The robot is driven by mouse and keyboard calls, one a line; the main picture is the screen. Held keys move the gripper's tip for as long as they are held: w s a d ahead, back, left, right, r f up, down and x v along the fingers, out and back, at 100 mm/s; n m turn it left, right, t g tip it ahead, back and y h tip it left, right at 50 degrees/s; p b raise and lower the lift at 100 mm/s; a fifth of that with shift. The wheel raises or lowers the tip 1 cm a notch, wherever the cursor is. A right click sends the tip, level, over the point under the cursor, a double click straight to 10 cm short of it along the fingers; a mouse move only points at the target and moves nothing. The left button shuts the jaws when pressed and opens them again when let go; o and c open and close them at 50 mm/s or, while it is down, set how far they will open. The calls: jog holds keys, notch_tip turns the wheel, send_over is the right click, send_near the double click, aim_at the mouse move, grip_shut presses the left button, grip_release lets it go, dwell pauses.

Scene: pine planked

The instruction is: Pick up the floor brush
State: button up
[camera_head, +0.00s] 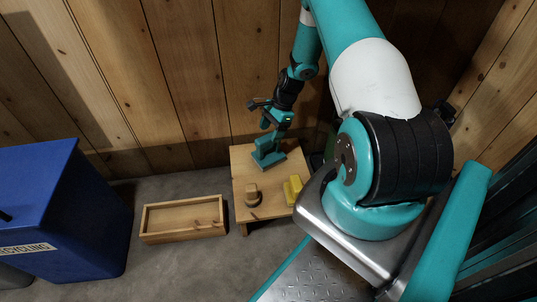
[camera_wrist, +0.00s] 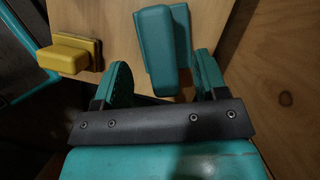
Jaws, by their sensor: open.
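A teal block-shaped piece with a raised grip, which I take to be the floor brush (camera_head: 268,158), stands on the small wooden table (camera_head: 241,163) near its back edge. In the wrist view the teal brush (camera_wrist: 157,45) lies ahead, between the lines of my two fingers. My gripper (camera_head: 275,122) is above it in the head view. The gripper's teal fingers are spread, with nothing held, in the wrist view (camera_wrist: 163,68). I cannot tell the exact gap between fingertips and brush. Any bristles are hidden.
A yellow block with a grip (camera_head: 293,189) and a wooden one (camera_head: 252,195) stand nearer the table's front. An empty wooden tray (camera_head: 183,235) lies on the floor to the left, beside a blue recycling bin (camera_head: 70,215). A plank wall (camera_head: 180,80) rises close behind the table.

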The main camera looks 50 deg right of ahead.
aim_at(269, 136)
jog(key=b+x, duration=0.3)
jog(key=x, duration=0.2)
jog(key=shift+d, duration=0.15)
jog(key=shift+c, duration=0.5)
grip_shut()
jog(key=shift+r, duration=0.1)
notch_tip(269, 136, up, 10)
jog(key=p, duration=0.5)
